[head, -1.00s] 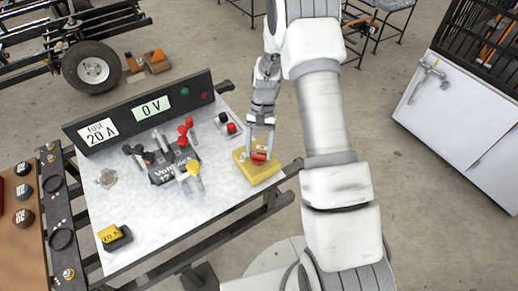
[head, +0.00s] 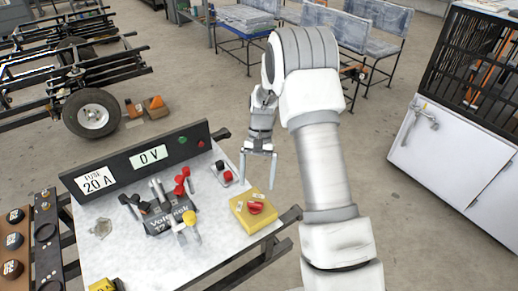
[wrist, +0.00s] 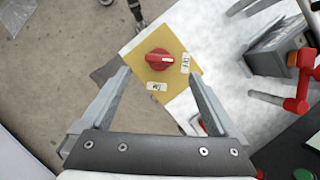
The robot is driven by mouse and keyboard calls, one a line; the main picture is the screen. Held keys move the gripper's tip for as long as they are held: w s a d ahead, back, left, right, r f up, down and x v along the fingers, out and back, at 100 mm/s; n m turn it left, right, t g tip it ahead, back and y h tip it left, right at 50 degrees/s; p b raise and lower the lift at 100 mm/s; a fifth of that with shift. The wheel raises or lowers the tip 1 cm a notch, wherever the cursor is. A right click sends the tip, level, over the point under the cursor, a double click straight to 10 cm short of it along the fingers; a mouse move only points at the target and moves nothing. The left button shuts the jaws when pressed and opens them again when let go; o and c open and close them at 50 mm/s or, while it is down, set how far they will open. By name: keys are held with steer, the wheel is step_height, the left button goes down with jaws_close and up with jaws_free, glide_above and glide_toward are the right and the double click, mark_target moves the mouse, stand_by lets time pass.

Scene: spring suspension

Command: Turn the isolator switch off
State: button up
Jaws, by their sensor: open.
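The isolator switch is a yellow box (head: 240,205) with a red rotary knob (head: 255,208) on top, at the table's right corner. In the wrist view the red knob (wrist: 158,59) shows a white line pointing towards the label on the right (wrist: 185,63). A second label (wrist: 157,87) lies nearer my gripper. Both labels are too small to read surely. My gripper (head: 258,182) is open and empty above the switch, fingers pointing down and apart from the knob. The knob shows between and beyond the fingertips in the wrist view.
The space above the switch is open.

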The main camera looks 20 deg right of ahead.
steer(key=p+v, duration=0.1)
steer(key=v, duration=0.9)
steer(key=shift+r, duration=0.2)
steer(key=shift+w, duration=0.1)
steer(key=s+a+r+n+t+p, duration=0.1)
steer(key=s+r, duration=0.2)
steer(key=r, duration=0.3)
steer(key=s+r+t+h+p, duration=0.1)
steer(key=s+r+t, duration=0.1)
steer(key=s+r, duration=0.35)
steer(key=s+a+r+n+t+p, duration=0.1)
steer(key=s+r, duration=0.1)
steer(key=r, duration=0.5)
steer(key=s+r+n+t+p, duration=0.1)
steer(key=s+r+t, duration=0.1)
steer(key=s, duration=0.6)
steer(key=s+a+r+n+t+h+p, duration=0.1)
steer(key=s+r+n+t+p, duration=0.1)
steer(key=s, duration=0.6)
steer(key=shift+s+r+t, duration=0.25)
steer(key=shift+r+t, duration=0.55)
steer(key=shift+r, duration=0.6)
